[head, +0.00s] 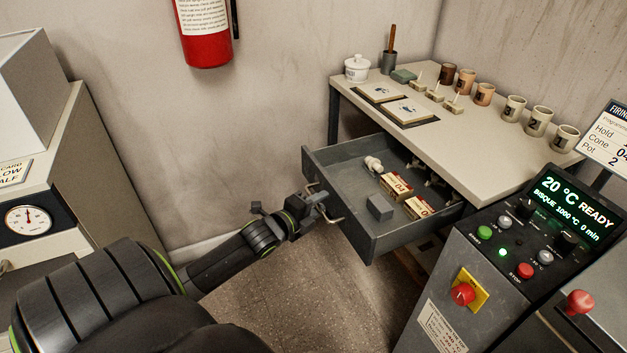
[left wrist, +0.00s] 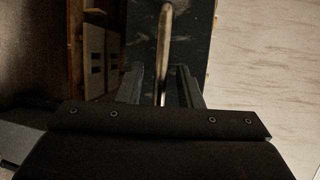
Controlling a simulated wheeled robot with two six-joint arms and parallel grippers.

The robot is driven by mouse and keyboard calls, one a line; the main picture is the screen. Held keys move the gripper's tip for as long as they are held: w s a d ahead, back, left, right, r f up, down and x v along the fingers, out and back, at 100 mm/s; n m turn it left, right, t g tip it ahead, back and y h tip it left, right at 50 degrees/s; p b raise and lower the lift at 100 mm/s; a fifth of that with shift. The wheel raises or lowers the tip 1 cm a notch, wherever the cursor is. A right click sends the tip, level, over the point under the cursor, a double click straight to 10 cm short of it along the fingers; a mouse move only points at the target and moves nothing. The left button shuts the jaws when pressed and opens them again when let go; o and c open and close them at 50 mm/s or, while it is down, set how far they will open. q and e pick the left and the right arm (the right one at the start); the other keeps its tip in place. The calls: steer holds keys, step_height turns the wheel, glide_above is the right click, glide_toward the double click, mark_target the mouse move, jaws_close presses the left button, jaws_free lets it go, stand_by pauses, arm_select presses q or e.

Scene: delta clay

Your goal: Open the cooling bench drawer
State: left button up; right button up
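The cooling bench drawer (head: 374,236) is a grey metal drawer pulled out from under the pale-topped bench (head: 450,140). Its inside shows. My left gripper (head: 322,205) is at the metal bar handle on the drawer's front face. In the left wrist view the handle (left wrist: 165,40) runs between the two fingers (left wrist: 162,85), with a visible gap to each side, so the gripper looks open around it. Whether a finger touches the bar is unclear. My right gripper is not in view.
The drawer holds small boxes (head: 396,187), a grey block (head: 380,208) and a white item (head: 373,163). Several mugs (head: 539,121) and a lidded jar (head: 357,68) stand on the bench. A control panel (head: 520,240) stands close at the right. Floor (head: 290,290) before the drawer is clear.

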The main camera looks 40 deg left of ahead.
arm_select(q)
steer(key=shift+s, duration=0.1)
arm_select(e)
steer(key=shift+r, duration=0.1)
